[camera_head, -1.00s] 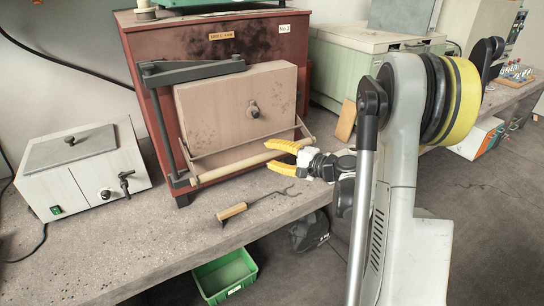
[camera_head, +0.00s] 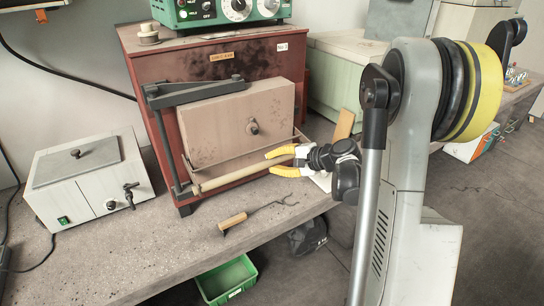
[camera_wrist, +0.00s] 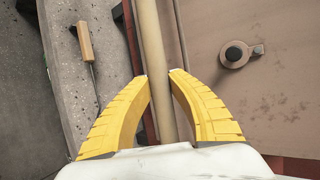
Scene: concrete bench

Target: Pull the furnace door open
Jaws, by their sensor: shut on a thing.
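The red furnace (camera_head: 212,55) stands on the bench with its thick tan door (camera_head: 225,130) across the front; I cannot tell whether there is a gap behind the door. A dark knob (camera_head: 252,127) sits on the door face. A pale round handle bar (camera_head: 228,179) runs along the door's lower edge. My gripper (camera_head: 268,163) has its yellow fingers shut on the right part of this bar. In the wrist view the bar (camera_wrist: 152,40) passes between the fingertips (camera_wrist: 160,73), and the door (camera_wrist: 270,100) fills the right side.
A white heating box (camera_head: 85,180) stands left of the furnace. A wooden-handled hook tool (camera_head: 233,221) lies on the bench (camera_head: 120,260) in front. A green bin (camera_head: 227,280) is below the bench edge. A green control unit (camera_head: 205,12) sits on top of the furnace.

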